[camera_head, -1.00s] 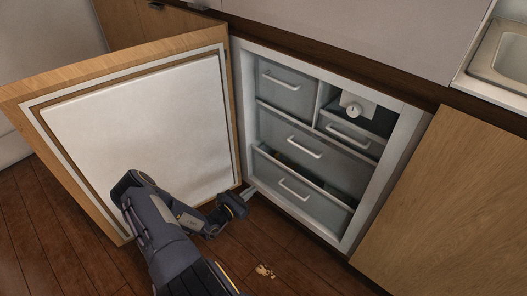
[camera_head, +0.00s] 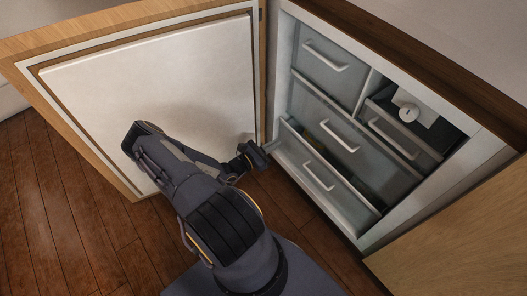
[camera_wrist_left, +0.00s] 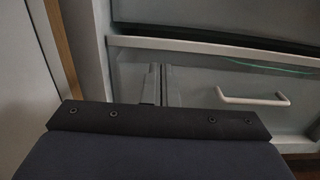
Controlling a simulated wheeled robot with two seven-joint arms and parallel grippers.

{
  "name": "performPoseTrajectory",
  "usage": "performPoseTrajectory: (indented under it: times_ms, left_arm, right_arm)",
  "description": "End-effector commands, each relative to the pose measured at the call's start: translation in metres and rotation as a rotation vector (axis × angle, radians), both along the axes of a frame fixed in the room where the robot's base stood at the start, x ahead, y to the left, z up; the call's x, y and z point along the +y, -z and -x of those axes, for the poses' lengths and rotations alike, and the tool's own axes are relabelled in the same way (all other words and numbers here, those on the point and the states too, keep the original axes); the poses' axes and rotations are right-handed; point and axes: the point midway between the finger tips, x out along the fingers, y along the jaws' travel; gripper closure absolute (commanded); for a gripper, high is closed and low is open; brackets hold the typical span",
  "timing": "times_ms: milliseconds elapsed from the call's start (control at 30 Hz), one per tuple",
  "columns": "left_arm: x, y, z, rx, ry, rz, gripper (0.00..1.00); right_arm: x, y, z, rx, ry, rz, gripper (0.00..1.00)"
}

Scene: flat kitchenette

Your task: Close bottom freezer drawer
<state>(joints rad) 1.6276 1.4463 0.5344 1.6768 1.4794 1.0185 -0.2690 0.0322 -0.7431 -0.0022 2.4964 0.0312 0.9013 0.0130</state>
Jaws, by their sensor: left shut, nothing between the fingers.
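The bottom freezer drawer (camera_head: 324,183) is a grey panel with a white bar handle (camera_head: 318,176). It stands out a little from the drawers above, and a dark gap shows behind its top edge. In the left wrist view its front (camera_wrist_left: 195,90) and handle (camera_wrist_left: 252,98) are close ahead. My left gripper (camera_head: 271,146) is shut and empty at the drawer's left end, left of the handle. Its fingertips show in the left wrist view (camera_wrist_left: 154,84) in front of the drawer face; I cannot tell whether they touch it. My right gripper is not in view.
The open freezer door (camera_head: 150,85) stands on the left, close to my left arm. The other drawers, such as the top left one (camera_head: 322,68), sit above. A wooden cabinet front (camera_head: 460,235) is on the right. Wooden floor (camera_head: 60,210) lies below.

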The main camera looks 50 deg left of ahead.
Motion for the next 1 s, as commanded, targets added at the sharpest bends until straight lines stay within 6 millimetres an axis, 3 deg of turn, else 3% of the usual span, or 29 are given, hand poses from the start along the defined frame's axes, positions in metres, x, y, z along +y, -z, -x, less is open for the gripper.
performPoseTrajectory:
  times_ms: [100,300,833,1000]
  left_arm:
    - [-0.003,0.002,-0.025,-0.003,0.003,-0.001,1.0]
    - [-0.004,0.002,-0.053,-0.001,0.0,-0.001,1.0]
    - [-0.005,0.0,-0.065,0.0,0.0,-0.001,1.0]
    - [-0.007,-0.002,-0.091,-0.001,0.003,-0.002,1.0]
  right_arm:
    - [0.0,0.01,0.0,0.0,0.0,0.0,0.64]
    - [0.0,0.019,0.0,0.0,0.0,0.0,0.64]
    - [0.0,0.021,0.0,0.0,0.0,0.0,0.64]
    - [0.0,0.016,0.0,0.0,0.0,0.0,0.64]
